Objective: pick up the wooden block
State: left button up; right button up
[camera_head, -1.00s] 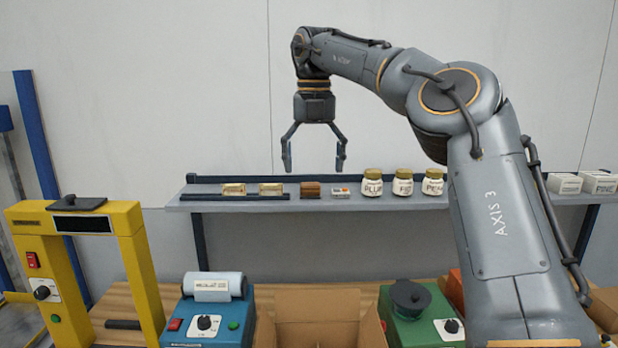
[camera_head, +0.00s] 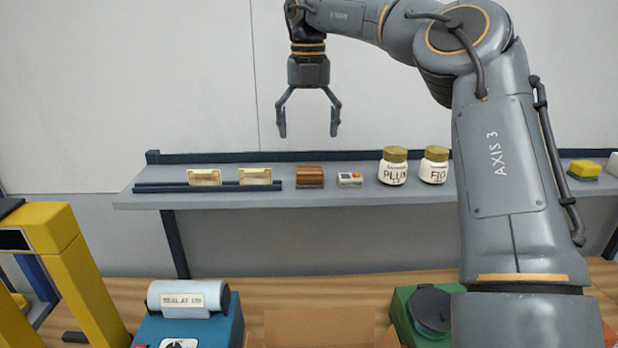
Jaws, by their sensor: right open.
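The wooden block (camera_head: 310,176) is a small brown block on the grey wall shelf (camera_head: 240,199), near the middle of the view. My right gripper (camera_head: 308,130) hangs above it with its fingers pointing down. It is open and empty, and its fingertips show higher than the block in the picture, apart from it. The block is fully visible. My left gripper is not in view.
On the shelf, two gold-coloured pieces (camera_head: 204,177) sit left of the block by a dark rail (camera_head: 208,186). A small white and orange box (camera_head: 350,179) and jars (camera_head: 394,166) stand right. Below are a yellow frame (camera_head: 75,265), a blue machine (camera_head: 190,315) and an open carton (camera_head: 318,327).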

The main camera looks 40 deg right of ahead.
aim_at(309, 167)
notch_tip(309, 167, down, 4)
jog(key=shift+r, duration=0.1)
jog(key=shift+d+f+p, duration=0.15)
jog(key=shift+f+p, duration=0.15)
jog(key=shift+w+d+f+p, duration=0.1)
jog(key=shift+f+p, duration=0.15)
jog(key=shift+p, duration=0.05)
notch_tip(309, 167, down, 4)
jog(key=p, duration=0.2)
jog(key=shift+w+d+f+p, duration=0.1)
jog(key=shift+f+p, duration=0.05)
jog(key=shift+p, duration=0.2)
jog(key=shift+d+f, duration=0.1)
jog(key=shift+f, duration=0.15)
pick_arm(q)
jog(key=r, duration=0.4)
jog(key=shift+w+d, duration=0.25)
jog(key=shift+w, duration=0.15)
pick_arm(e)
jog(key=c, duration=1.3)
